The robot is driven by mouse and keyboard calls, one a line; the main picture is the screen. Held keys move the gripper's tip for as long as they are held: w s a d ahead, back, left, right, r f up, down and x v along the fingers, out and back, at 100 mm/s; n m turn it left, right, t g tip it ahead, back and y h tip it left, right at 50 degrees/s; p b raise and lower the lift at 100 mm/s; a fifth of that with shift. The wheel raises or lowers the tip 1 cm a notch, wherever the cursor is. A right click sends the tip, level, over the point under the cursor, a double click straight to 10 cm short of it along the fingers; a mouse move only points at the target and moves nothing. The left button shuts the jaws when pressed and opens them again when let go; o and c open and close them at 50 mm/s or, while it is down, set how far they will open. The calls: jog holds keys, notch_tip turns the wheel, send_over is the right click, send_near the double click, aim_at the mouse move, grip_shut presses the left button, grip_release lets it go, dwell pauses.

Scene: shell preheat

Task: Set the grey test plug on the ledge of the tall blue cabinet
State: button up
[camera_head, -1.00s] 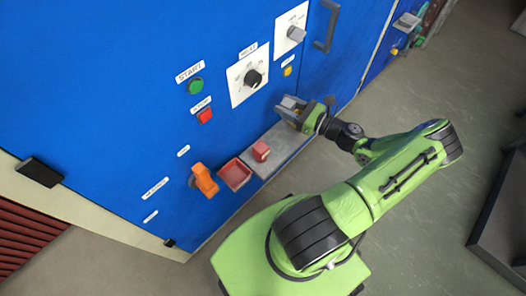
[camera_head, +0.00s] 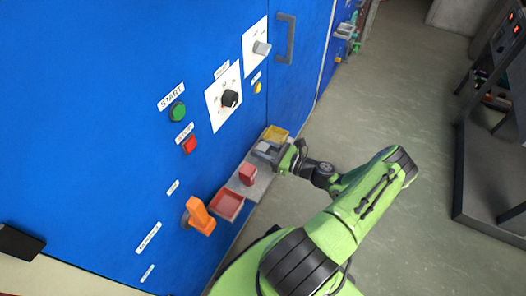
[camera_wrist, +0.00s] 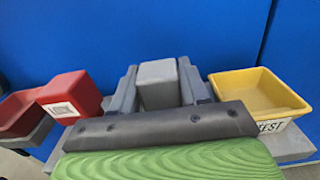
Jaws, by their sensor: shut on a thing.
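The grey test plug (camera_wrist: 158,84) stands upright between the two grey fingers of my gripper (camera_wrist: 158,92), which is shut on it. In the head view my gripper (camera_head: 268,151) is over the far part of the grey ledge (camera_head: 263,184) on the tall blue cabinet (camera_head: 90,110). The ledge also shows in the wrist view (camera_wrist: 292,148). The plug is between a red block on the left and a yellow tray on the right. Its lower end is hidden by my gripper, so I cannot tell whether it touches the ledge.
The red block (camera_head: 247,174) has a white label. The yellow tray (camera_head: 276,134) is close beside my gripper. A red tray (camera_head: 226,204) and an orange handle (camera_head: 200,216) are nearer along the cabinet. Dials and buttons are above; open floor (camera_head: 390,110) lies right.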

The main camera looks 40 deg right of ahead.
jog(key=o, duration=1.2)
jog(key=shift+c, duration=0.2)
